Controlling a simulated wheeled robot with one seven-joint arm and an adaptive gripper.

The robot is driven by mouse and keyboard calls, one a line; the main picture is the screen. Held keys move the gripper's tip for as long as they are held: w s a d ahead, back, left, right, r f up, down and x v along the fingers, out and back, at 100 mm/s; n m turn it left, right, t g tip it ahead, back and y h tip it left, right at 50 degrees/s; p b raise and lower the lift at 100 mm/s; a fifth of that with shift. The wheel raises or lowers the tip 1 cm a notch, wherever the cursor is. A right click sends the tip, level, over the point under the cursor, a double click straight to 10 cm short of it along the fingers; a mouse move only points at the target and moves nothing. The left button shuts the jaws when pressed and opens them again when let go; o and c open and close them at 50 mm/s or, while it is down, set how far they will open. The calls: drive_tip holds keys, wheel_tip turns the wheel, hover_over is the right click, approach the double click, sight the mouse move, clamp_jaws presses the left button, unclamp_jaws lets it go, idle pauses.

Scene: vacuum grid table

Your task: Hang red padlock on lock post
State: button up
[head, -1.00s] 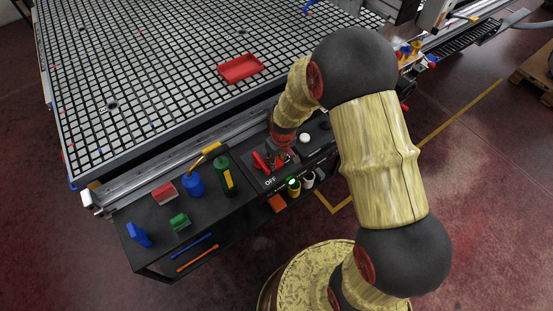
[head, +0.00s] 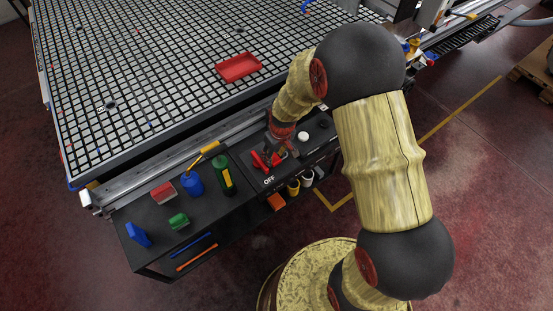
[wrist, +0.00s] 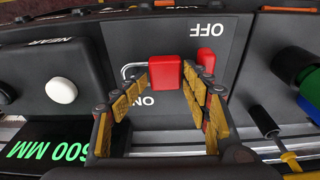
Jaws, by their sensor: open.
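The red padlock (wrist: 165,71) lies on the dark control panel, its red body between and just beyond my fingertips, its grey shackle (wrist: 131,71) pointing left in the wrist view. My gripper (wrist: 166,84) is open over it, one finger on each side; I cannot tell whether either touches. A red handle-like part (wrist: 206,57) near the OFF label is partly hidden behind the right finger. In the head view, red parts (head: 260,160) show beside my gripper (head: 280,154), and the padlock is hard to separate from them. I cannot clearly pick out the lock post.
A white button (wrist: 61,90) and a green readout (wrist: 48,148) are left of my gripper in the wrist view. A green bottle (head: 224,176), blue bottle (head: 193,184) and red block (head: 163,192) stand on the shelf. A red tray (head: 238,67) lies on the grid table.

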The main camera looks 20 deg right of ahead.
wheel_tip(320, 180, up, 10)
drive_tip(key=s, duration=0.2)
drive_tip(key=shift+s+d, duration=0.2)
drive_tip(key=shift+d, duration=0.1)
drive_tip(key=shift+s, duration=0.1)
drive_tip(key=s+d+r+m+t, duration=0.1)
drive_tip(key=s+r+m+t, duration=0.2)
drive_tip(key=s+r, duration=1.7)
wheel_tip(320, 180, up, 5)
drive_tip(key=shift+s+f+m+t+h, duration=0.15)
drive_tip(key=shift+s+m+t+h, duration=0.15)
drive_tip(key=shift+s+t, duration=0.1)
